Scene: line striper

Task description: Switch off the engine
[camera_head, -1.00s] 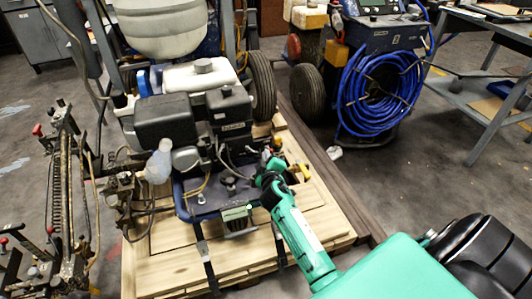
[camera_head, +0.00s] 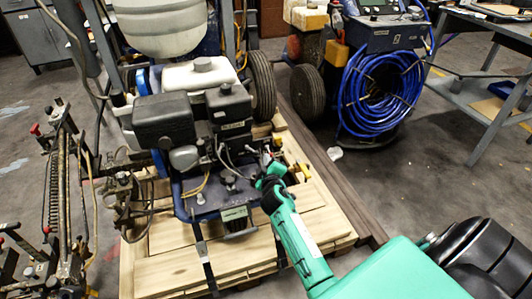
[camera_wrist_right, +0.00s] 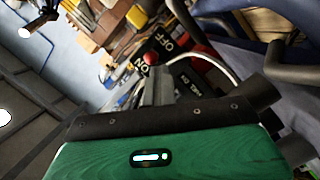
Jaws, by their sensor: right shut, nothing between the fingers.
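The engine (camera_head: 165,118), with black covers and a white tank (camera_head: 200,74), sits on the striper's blue frame. My right gripper (camera_head: 266,163) is at the engine's right side, small and partly hidden by its own wrist. In the right wrist view its grey fingers (camera_wrist_right: 158,86) are shut and empty. Just beyond their tips is a small red knob (camera_wrist_right: 151,58) in front of a black plate marked ON and OFF (camera_wrist_right: 168,43). The knob overlaps the plate near the ON lettering. I cannot tell whether the fingers touch the knob. My left gripper is out of view.
The striper stands on a wooden pallet (camera_head: 170,270). A pale cable (camera_wrist_right: 205,60) curves close by the fingers in the right wrist view. A machine with a coiled blue hose (camera_head: 380,95) stands behind, and a grey table (camera_head: 490,80) is at right. Floor between them is clear.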

